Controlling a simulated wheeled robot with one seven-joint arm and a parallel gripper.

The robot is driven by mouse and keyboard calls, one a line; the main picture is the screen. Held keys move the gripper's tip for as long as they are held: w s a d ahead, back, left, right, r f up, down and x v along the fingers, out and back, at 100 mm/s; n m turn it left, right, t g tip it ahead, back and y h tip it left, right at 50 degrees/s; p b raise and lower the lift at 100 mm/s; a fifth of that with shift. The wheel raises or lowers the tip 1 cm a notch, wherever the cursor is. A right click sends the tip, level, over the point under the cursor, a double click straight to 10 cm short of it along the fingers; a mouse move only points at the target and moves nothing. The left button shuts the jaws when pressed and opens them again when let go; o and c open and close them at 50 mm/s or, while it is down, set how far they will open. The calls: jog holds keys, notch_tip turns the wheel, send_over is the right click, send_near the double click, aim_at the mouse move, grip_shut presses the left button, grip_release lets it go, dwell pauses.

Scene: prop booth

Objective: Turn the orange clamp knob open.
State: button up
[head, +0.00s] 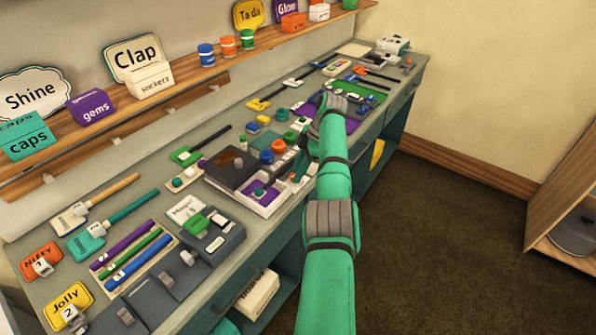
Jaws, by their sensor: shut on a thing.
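My gripper (299,170) is at the end of my green arm, low over the middle of the workbench. It points down beside a white-framed tray (268,208) with a purple panel. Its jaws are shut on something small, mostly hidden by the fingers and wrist. A speck of orange-red seems to show at the fingertips, but I cannot tell whether it is the clamp knob. An orange round cap (278,146) stands just behind, between a blue one (266,157) and a green one (290,137). I cannot tell how far any knob is turned.
A dark box (232,168) stands left of the tray. Tools and labelled blocks crowd the bench (205,265). A shelf (172,82) with boxes and signs runs along the wall behind. The carpet (440,240) to the right is clear up to a wooden cabinet (565,200).

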jog(key=o, duration=1.1)
jog(key=shift+c, duration=0.2)
jog(key=v, duration=1)
jog(key=shift+r, duration=0.35)
jog(key=shift+d, duration=0.1)
